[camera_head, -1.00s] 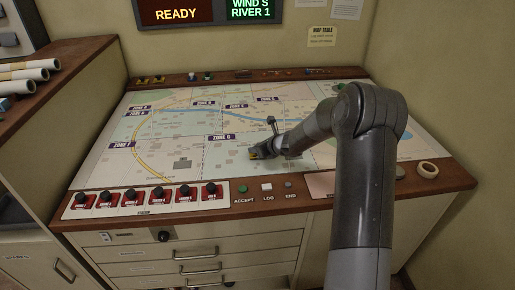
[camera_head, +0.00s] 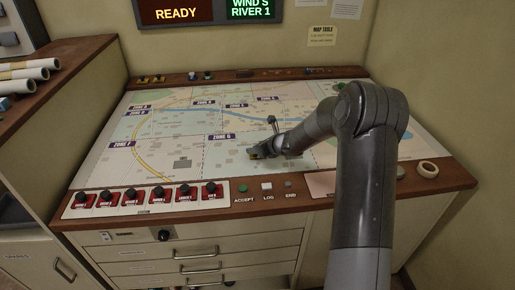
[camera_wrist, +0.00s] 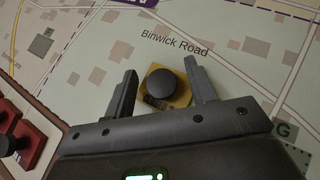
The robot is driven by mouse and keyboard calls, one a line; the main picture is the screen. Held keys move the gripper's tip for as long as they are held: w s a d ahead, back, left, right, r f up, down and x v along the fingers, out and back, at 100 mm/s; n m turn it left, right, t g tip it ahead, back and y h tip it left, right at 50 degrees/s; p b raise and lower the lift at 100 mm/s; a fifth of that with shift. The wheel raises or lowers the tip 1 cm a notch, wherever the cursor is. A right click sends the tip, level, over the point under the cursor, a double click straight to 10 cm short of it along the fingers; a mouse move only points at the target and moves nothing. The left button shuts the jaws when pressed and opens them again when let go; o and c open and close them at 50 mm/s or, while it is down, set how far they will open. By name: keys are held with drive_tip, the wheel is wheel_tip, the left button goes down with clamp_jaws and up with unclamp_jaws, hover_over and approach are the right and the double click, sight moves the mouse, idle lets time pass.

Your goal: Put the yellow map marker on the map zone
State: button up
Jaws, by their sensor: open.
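The yellow map marker (camera_wrist: 181,99) has a square yellow base and a round black knob on top. In the wrist view it sits on the map, below the printed words Binwick Road. My gripper (camera_wrist: 160,68) is open, with one finger on each side of the marker and visible gaps beside it. In the head view a small bit of the yellow marker (camera_head: 254,157) shows under my gripper (camera_head: 252,154), right of and below the Zone G label. The map (camera_head: 110,165) lies flat on the console with several labelled zones.
One shows at the left of the wrist view (camera_wrist: 22,140). A tape roll (camera_head: 428,169) lies at the right edge. Small markers (camera_head: 193,77) stand along the back ledge. The map's left half is clear.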

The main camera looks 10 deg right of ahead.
drive_tip(key=s+d+r+m+t+h, duration=0.1)
drive_tip(key=s+d+r+m+h, duration=0.4)
drive_tip(key=s+r+m, duration=0.65)
drive_tip(key=s+d+r+m+h, duration=0.4)
drive_tip(key=s+d+r+m, duration=0.2)
drive_tip(key=s+r+m, duration=0.5)
drive_tip(key=s+a+m+g+y, duration=0.1)
drive_tip(key=s+a+m+g, duration=0.1)
drive_tip(key=s+m, duration=0.8)
drive_tip(key=s+a+m+g+y, duration=0.1)
drive_tip(key=s+a+m, duration=0.3)
drive_tip(key=s+m, duration=0.6)
drive_tip(key=s+g, duration=0.1)
drive_tip(key=s, duration=0.4)
drive_tip(key=shift+a+f+g+y, duration=0.25)
drive_tip(key=shift+f+g+y, duration=0.05)
drive_tip(key=shift+m, duration=0.25)
